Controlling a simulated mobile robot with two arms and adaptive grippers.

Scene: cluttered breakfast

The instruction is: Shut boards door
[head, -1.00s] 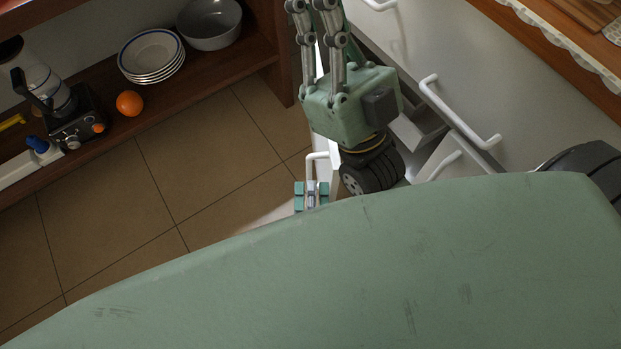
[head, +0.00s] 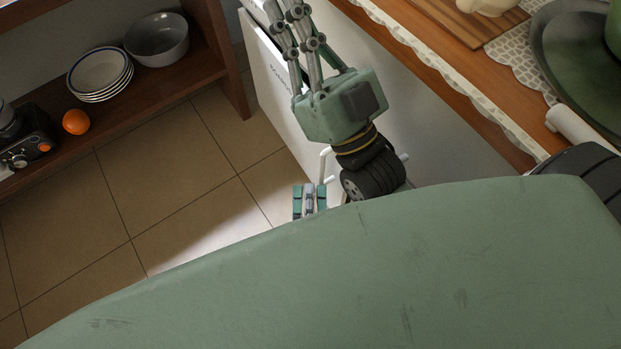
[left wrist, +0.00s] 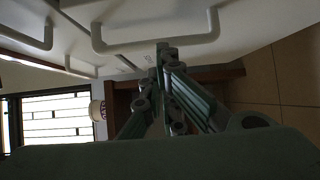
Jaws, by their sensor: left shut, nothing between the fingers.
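A white door panel (head: 272,75) with dark lettering, too small to read surely, stands at the upper middle of the head view. My left gripper lies across it, and its arm and hand hide much of it. How far the door stands open I cannot tell. My left gripper's fingers (head: 292,25) point up toward the top edge, where the tips are hard to make out. In the left wrist view the left gripper (left wrist: 163,52) is closed and empty, its tips close to a white bar handle (left wrist: 155,46) on a pale panel. Contact is unclear.
A wooden shelf (head: 170,75) at left holds stacked plates (head: 100,75), a grey bowl (head: 157,40) and an orange (head: 76,122). A wooden counter (head: 425,25) with lace trim is at upper right. The tiled floor (head: 165,190) at left is clear.

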